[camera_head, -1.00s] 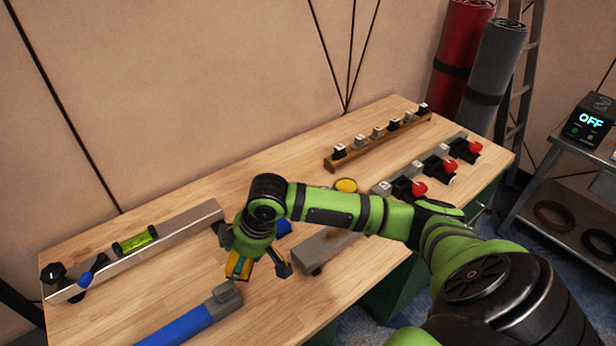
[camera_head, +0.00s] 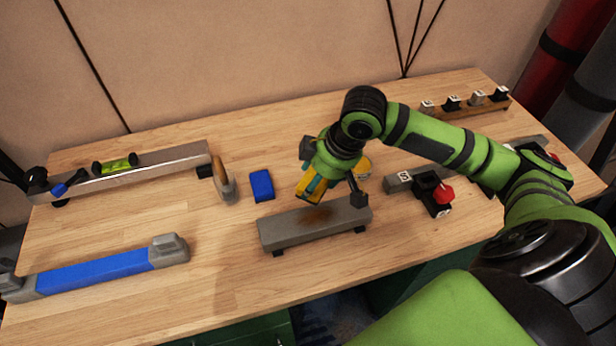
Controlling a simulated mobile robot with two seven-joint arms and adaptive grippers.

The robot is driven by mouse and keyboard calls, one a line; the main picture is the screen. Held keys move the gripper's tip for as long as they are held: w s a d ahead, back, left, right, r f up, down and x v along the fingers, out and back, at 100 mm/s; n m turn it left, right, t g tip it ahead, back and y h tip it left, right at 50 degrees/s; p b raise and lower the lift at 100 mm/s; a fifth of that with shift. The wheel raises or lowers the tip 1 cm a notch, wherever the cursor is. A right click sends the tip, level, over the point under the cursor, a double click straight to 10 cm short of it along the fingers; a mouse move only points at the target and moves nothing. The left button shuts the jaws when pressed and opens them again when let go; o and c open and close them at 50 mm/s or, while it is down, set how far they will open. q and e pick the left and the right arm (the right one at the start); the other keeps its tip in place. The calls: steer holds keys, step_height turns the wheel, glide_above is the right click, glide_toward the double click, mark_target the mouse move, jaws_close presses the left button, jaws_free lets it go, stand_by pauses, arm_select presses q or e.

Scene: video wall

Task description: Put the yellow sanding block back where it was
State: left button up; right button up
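My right gripper (camera_head: 332,187) comes in from the right and points down over the table. It appears shut on the yellow sanding block (camera_head: 312,188), which is partly hidden by the fingers and shows a darker stripe. The block is held just behind the grey bar with a rusty patch (camera_head: 285,229); its exact height is hard to tell. A blue block (camera_head: 261,185) lies flat on the table to the left of the gripper. A round yellow thing (camera_head: 364,168) shows partly behind the gripper. My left gripper is not in view.
A wooden-handled tool (camera_head: 224,183) stands left of the blue block. A long grey bar with a green level (camera_head: 116,165) and a blue-and-grey bar (camera_head: 95,272) lie at left. Red-knobbed clamps (camera_head: 436,195) and a wooden rack (camera_head: 480,107) are at right. Bare tabletop (camera_head: 215,238) shows at centre-left.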

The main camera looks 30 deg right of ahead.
steer(key=shift+d, duration=0.25)
steer(key=shift+w+d, duration=0.1)
steer(key=shift+w, duration=0.1)
steer(key=w+f, duration=0.2)
steer(key=w, duration=0.1)
steer(key=w+f+p, duration=0.1)
steer(key=w+f, duration=0.1)
steer(key=w, duration=0.2)
steer(key=w+f, duration=0.2)
steer(key=w, duration=0.2)
steer(key=shift+d+f, duration=0.3)
steer(key=shift+w+f, duration=0.1)
steer(key=shift+f, duration=0.05)
step_height(320, 180, down, 3)
steer(key=shift+f+p, duration=0.1)
steer(key=shift+p, duration=0.5)
steer(key=shift+f, duration=0.4)
steer(key=shift+f, duration=0.1)
steer(key=o, duration=1)
